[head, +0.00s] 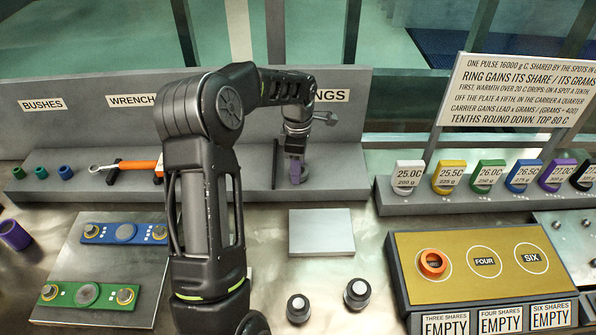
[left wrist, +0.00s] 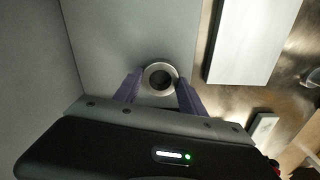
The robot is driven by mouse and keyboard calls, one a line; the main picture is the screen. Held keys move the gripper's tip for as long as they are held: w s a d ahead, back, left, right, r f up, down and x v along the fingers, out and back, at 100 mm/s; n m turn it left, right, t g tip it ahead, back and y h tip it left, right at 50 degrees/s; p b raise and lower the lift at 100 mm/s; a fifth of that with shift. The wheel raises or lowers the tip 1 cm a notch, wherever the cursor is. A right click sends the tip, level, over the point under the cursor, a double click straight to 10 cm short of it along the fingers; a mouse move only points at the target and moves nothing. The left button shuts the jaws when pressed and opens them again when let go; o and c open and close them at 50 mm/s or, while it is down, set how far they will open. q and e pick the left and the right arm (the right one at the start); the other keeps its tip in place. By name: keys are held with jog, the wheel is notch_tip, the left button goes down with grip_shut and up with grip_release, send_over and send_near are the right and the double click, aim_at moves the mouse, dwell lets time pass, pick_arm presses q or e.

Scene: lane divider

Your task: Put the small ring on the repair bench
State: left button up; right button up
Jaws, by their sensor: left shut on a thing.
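My left gripper (head: 295,170) points down at the rear shelf, in the bay under the partly covered sign ending in "NGS". Its purple fingers are shut on a grey metal ring (left wrist: 147,78), which shows between the fingertips in the left wrist view (left wrist: 160,92). The ring is at the shelf surface; I cannot tell whether it is touching or slightly lifted. In the head view the fingers largely hide it. No label marks the repair bench; a bare light-grey plate (head: 321,232) lies in front of the shelf. My right gripper is not in view.
A gold board (head: 460,258) with an orange ring (head: 433,264) stands at the right, near coloured weights (head: 450,178). A tray (head: 75,258) holds blue and green plates at the left. Two dark knobs (head: 357,293) stand front centre. An orange-handled wrench (head: 138,167) lies on the shelf.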

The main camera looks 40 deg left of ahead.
pick_arm(q)
jog(key=shift+f, duration=0.1)
jog(key=o, duration=1.5)
jog(key=shift+r+p, duration=0.35)
jog(key=shift+r, duration=0.2)
jog(key=shift+r+p, duration=1.65)
jog(key=shift+r, duration=3.95)
